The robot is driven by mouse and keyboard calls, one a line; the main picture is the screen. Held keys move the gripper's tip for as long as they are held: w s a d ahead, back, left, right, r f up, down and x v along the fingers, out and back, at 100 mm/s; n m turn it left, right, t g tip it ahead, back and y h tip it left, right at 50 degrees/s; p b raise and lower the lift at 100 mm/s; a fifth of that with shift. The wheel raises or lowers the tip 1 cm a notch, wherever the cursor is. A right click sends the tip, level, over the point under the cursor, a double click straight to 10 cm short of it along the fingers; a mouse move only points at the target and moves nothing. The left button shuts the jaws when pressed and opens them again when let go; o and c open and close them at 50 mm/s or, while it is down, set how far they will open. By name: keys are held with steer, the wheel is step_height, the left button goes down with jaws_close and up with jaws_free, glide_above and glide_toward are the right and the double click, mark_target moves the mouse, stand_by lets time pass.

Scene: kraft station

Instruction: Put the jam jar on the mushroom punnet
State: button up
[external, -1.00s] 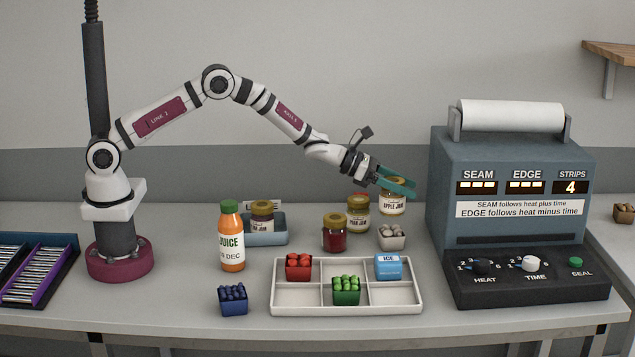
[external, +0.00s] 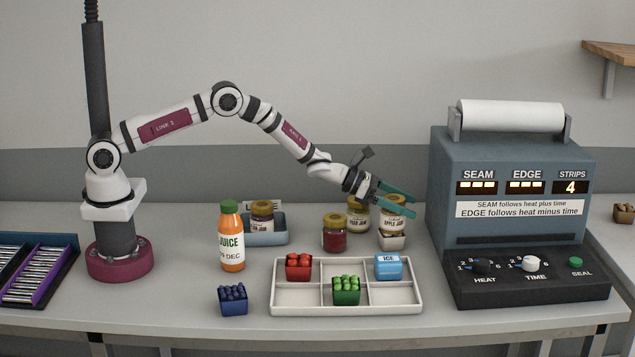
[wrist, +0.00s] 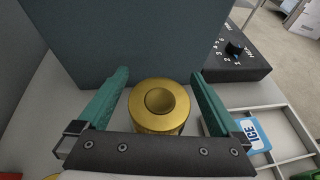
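The apple jam jar (external: 392,218), with a gold lid and pale label, stands upright on the small grey mushroom punnet (external: 392,242). The jar hides the mushrooms and most of the punnet's top. My gripper (external: 411,193) is at the height of the jar's lid. In the wrist view its teal fingers (wrist: 160,75) are spread, with the gold lid (wrist: 160,105) between them and a gap on each side. The gripper is open and holds nothing.
A pear jam jar (external: 357,216) stands close left of the punnet, with a red jam jar (external: 335,234) nearer the front. A divided white tray (external: 346,309) lies in front. The sealing machine (external: 505,240) stands close on the right.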

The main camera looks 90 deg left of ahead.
steer(key=shift+r, duration=0.25)
steer(key=v, duration=1.2)
steer(key=s+d+r+m+g+h, duration=0.35)
steer(key=s+d+r+m, duration=0.2)
steer(key=d+m, duration=0.3)
steer(key=s+d+r+m+g+h, duration=0.2)
steer(key=s+d+r+m+h, duration=0.3)
steer(key=d+m, duration=0.4)
steer(key=s+d+m+g+y, duration=0.1)
steer(key=s+d+m+g, duration=0.1)
steer(key=s+m, duration=0.35)
steer(key=s+d+m+g+y, duration=0.1)
steer(key=s+d+m+g, duration=0.15)
steer(key=s, duration=0.55)
steer(key=s+a+f+m+g+y, duration=0.1)
steer(key=s+a+m+y, duration=0.4)
steer(key=s, duration=0.5)
steer(key=s+a+f+m+g+y, duration=0.1)
steer(key=s+a+m+g+y, duration=0.1)
steer(key=s+a+m+y, duration=0.3)
steer(key=s+a+m, duration=0.3)
steer(key=s+m, duration=0.1)
steer(key=s, duration=0.2)
steer(key=shift+a+f, duration=0.15)
steer(key=shift+f, duration=0.2)
